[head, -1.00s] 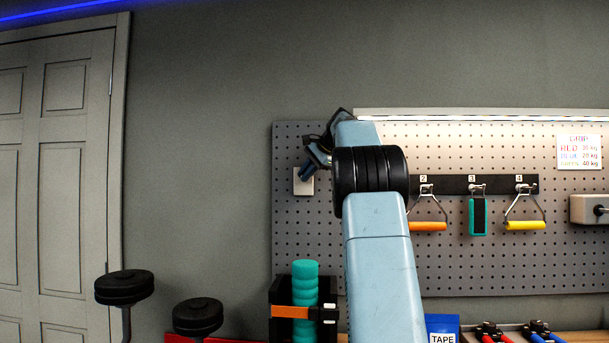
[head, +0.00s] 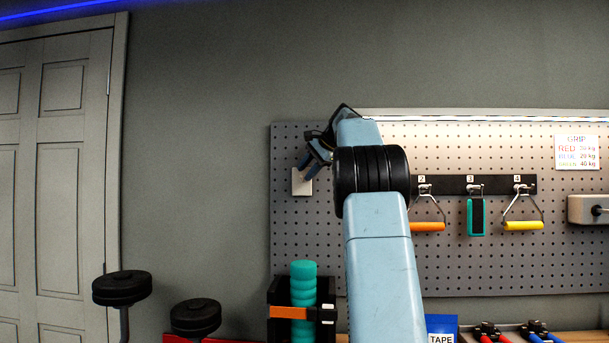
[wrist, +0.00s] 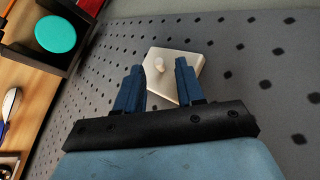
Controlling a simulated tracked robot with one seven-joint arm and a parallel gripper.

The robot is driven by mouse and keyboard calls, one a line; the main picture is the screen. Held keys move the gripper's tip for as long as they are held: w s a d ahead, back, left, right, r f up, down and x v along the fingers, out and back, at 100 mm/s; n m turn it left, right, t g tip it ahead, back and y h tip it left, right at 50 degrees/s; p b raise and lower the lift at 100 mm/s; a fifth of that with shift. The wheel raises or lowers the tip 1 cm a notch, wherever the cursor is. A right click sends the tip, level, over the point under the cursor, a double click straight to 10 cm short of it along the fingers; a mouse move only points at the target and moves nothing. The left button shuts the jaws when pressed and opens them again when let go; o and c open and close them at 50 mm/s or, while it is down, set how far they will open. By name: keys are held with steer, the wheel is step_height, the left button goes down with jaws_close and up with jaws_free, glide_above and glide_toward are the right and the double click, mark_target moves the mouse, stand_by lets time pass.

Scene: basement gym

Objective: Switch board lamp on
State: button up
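The board lamp (head: 480,118) is a long strip along the top of the pegboard. It glows white and lights the board below it. A pale switch plate (head: 301,186) is at the pegboard's left side, partly covered by my gripper (head: 308,168). In the wrist view the plate (wrist: 184,84) has a small pale toggle (wrist: 159,65). My gripper (wrist: 157,70) has its two blue fingers apart with nothing held between them. The toggle shows between the fingertips; I cannot tell whether a finger touches it.
The pegboard (head: 400,270) carries a rail with several hanging handles (head: 427,226) and a grey box (head: 588,209) at right. Below stand a black holder with a teal roller (head: 303,270) and a blue tape box (head: 441,325). Dumbbells (head: 122,288) stand at lower left.

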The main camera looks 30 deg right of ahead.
steer(key=v, duration=1.2)
steer(key=shift+f, duration=0.1)
steer(key=s+a+f+n+g+h, duration=0.1)
steer(key=s+a+f+n, duration=0.1)
steer(key=s+a+f, duration=0.4)
steer(key=s+a+f+n, duration=0.2)
steer(key=s+a, duration=0.1)
steer(key=a, duration=0.5)
steer(key=s+a+f+n+g+h, duration=0.1)
steer(key=s+a+f+n, duration=0.1)
steer(key=s+a+f, duration=0.4)
steer(key=s+a+f+n, duration=0.4)
steer(key=s+a+f, duration=0.1)
steer(key=s+f, duration=0.5)
steer(key=s+a+f+n+h, duration=0.1)
steer(key=s+a+f+n, duration=0.3)
steer(key=s+f, duration=0.7)
step_height(320, 180, down, 4)
steer(key=shift+a+f+g+h, duration=0.3)
steer(key=shift+a+g, duration=0.1)
steer(key=shift+a, duration=0.2)
steer(key=shift+s, duration=0.1)
